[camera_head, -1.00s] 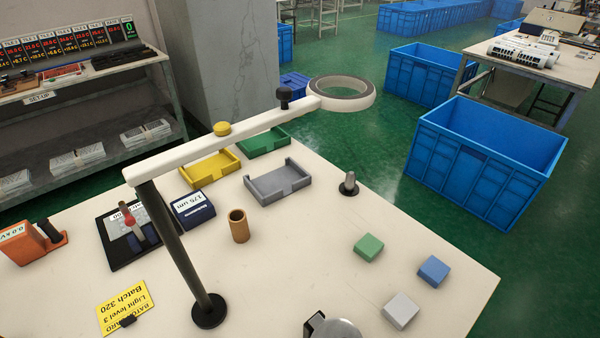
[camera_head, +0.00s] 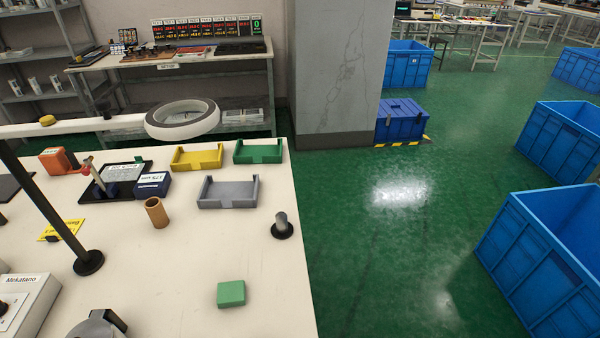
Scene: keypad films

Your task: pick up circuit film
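I cannot pick out a circuit film for certain in the head view. A grey open-fronted tray (camera_head: 229,204), a yellow tray (camera_head: 197,167) and a green tray (camera_head: 258,160) sit on the far part of the near table (camera_head: 190,255), and no film can be made out in them. A dark board with a pale labelled panel (camera_head: 124,171) lies to their left. My gripper is not in view. A grey rounded part with a dark block (camera_head: 98,326) shows at the bottom edge, and I cannot tell what it is.
A lamp post (camera_head: 50,215) carries a ring (camera_head: 183,119) over the table. A brown cup (camera_head: 156,212), a dark-based peg (camera_head: 282,226) and a green block (camera_head: 231,293) stand on the table. Blue crates (camera_head: 548,255) are right; green floor between is clear.

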